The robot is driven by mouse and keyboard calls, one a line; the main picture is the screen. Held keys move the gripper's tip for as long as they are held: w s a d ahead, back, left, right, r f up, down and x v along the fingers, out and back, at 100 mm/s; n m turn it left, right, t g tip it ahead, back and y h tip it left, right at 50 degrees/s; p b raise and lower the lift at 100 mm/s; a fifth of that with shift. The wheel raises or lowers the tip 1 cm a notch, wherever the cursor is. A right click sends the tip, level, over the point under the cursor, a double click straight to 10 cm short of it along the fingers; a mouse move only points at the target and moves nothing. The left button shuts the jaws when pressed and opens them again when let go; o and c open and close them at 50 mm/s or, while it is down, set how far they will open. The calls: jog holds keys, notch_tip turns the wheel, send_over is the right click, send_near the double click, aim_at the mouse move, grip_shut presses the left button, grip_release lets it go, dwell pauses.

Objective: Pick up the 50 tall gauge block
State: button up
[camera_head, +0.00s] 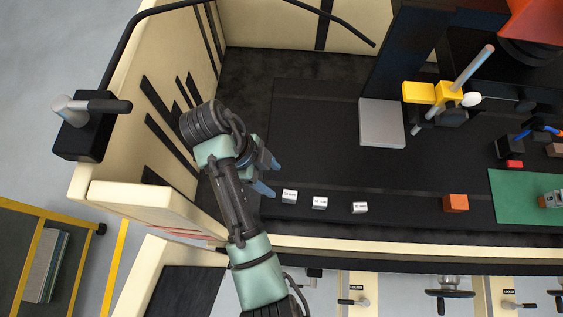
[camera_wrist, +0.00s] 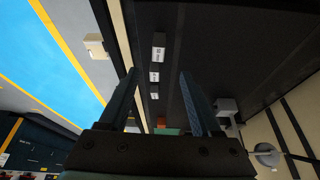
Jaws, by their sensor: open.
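Three small white-faced gauge blocks stand in a row near the front edge of the black bench: a left one (camera_head: 290,196), a middle one (camera_head: 320,202) and a right one (camera_head: 360,208). Their printed labels are too small to read surely, so I cannot tell which is the 50. In the wrist view they line up as a nearest block (camera_wrist: 159,44), a middle one (camera_wrist: 154,73) and a far one (camera_wrist: 154,92). My gripper (camera_head: 272,178) is open and empty, just left of the left block and apart from it. Its two fingers (camera_wrist: 158,71) also show in the wrist view.
An orange block (camera_head: 456,203) and a green mat (camera_head: 512,198) lie further right. A grey plate (camera_head: 382,123) and a yellow clamp stand (camera_head: 435,94) are behind. A cream wall (camera_head: 180,75) closes the left side. The black bench around the blocks is clear.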

aim_at(290, 194)
jog(key=shift+s+b+x, duration=0.2)
jog(key=shift+b+x, duration=0.75)
jog(key=shift+x, duration=2.85)
jog(key=x, duration=0.4)
jog(key=shift+f+p, duration=0.15)
jog(key=shift+p, duration=0.25)
jog(key=shift+c, duration=0.3)
grip_shut()
jog(key=shift+d, duration=0.1)
